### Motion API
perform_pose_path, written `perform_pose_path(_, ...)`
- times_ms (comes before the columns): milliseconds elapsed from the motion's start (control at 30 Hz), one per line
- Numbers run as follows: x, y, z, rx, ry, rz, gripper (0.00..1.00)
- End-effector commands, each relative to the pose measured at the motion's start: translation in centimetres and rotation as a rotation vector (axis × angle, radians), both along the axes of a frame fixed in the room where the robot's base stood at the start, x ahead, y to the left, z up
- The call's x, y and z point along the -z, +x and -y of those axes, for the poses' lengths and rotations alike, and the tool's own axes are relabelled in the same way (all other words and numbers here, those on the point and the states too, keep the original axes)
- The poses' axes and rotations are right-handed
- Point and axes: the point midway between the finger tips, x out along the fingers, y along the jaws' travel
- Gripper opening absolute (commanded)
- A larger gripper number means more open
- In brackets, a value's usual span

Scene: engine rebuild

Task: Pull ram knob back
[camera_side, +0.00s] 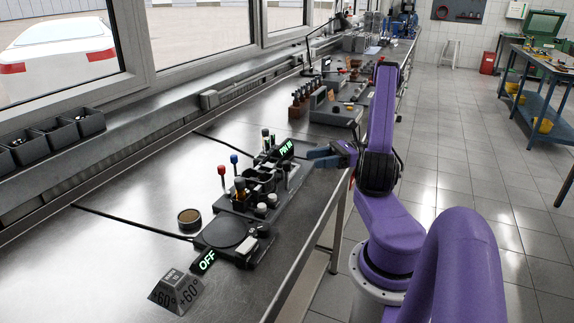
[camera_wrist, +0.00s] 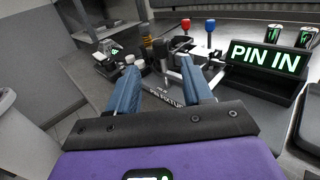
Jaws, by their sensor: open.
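My gripper (camera_side: 318,157) is open and empty in the side view, just right of a dark fixture (camera_side: 240,203) on the bench. In the wrist view its two blue-grey fingers (camera_wrist: 159,68) point at the fixture, with short posts and a metal rod visible between and beyond them. A red knob (camera_side: 221,170) and a blue knob (camera_side: 234,158) stand upright on thin stems on the fixture; the wrist view also shows the red one (camera_wrist: 184,24) and the blue one (camera_wrist: 210,24). Pale round knobs (camera_wrist: 138,62) sit by the left finger. I cannot tell which is the ram knob.
A lit "PIN IN" sign (camera_wrist: 268,56) stands close to the right of the fingers in the wrist view. An "OFF" sign (camera_side: 205,262) and a round dark plate (camera_side: 225,231) are at the near end. Bare bench (camera_side: 135,215) lies to the left.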

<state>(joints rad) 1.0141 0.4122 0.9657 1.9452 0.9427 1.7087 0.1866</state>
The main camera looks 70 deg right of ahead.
Motion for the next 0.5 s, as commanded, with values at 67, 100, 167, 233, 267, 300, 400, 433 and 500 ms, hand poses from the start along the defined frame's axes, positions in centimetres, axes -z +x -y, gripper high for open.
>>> perform_pose_path(67, 0.0, 1.2, -1.2, -0.003, 0.001, -0.001, 0.50)
perform_pose_path(100, 0.0, 1.7, -1.8, -0.005, 0.001, -0.001, 0.50)
perform_pose_path(167, 0.0, 2.5, -2.5, -0.004, 0.000, 0.000, 0.50)
perform_pose_path(233, 0.0, 3.4, -3.5, -0.004, 0.001, -0.001, 0.50)
perform_pose_path(267, 0.0, 3.8, -3.9, -0.004, 0.001, -0.001, 0.50)
perform_pose_path(300, 0.0, 4.3, -4.4, -0.004, 0.001, 0.000, 0.50)
perform_pose_path(400, 0.0, 5.4, -5.5, -0.003, 0.000, -0.001, 0.50)
perform_pose_path(433, 0.0, 5.7, -5.8, -0.004, 0.000, -0.001, 0.50)
perform_pose_path(500, 0.0, 6.3, -6.4, -0.002, 0.000, 0.000, 0.50)
